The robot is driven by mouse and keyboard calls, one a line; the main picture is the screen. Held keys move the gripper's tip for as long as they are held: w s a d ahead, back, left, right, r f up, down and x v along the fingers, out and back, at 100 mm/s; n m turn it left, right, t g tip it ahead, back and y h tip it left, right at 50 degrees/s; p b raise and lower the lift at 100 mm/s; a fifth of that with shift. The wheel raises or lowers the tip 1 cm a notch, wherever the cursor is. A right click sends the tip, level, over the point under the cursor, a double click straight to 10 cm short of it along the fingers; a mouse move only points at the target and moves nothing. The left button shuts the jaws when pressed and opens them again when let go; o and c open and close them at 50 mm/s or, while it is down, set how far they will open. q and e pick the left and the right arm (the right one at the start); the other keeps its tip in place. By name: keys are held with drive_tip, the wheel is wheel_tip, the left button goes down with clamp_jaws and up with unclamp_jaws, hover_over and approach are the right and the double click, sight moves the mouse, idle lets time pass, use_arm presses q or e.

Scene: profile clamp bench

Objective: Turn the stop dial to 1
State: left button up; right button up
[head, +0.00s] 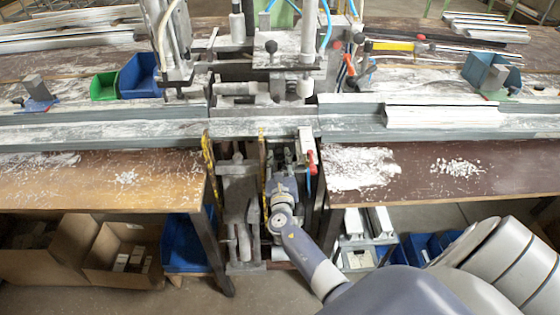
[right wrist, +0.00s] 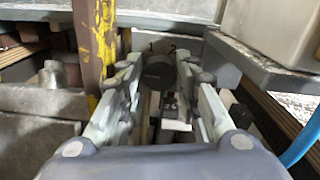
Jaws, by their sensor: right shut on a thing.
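The stop dial (right wrist: 158,73) is a dark round knob on a grey plate in the right wrist view. The marks 1 and 2 show on the plate just above it, 1 to the left and 2 to the right. My right gripper (right wrist: 160,75) is shut on the dial, one finger on each side. Which mark the dial points to cannot be told. In the head view my right gripper (head: 283,180) reaches into the gap under the clamp bench (head: 255,128), and hides the dial. My left gripper is not in view.
A worn yellow upright (right wrist: 103,45) stands close left of my right gripper. A light block (right wrist: 275,30) and a blue hose (right wrist: 300,145) are at the right. In the head view, tabletops with white shavings (head: 455,167) flank the gap.

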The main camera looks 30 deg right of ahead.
drive_tip(key=m+b, duration=0.2)
drive_tip(key=m, duration=0.1)
drive_tip(key=shift+f, duration=0.25)
drive_tip(key=m+b, duration=0.2)
drive_tip(key=shift+m, duration=0.4)
drive_tip(key=m+b, duration=0.2)
drive_tip(key=m, duration=0.1)
drive_tip(key=shift+b, duration=0.35)
drive_tip(key=shift+r+m+b, duration=0.1)
drive_tip(key=shift+m+b, duration=0.6)
drive_tip(key=shift+m, duration=0.6)
drive_tip(key=o, duration=0.8)
drive_tip(key=shift+r, duration=0.1)
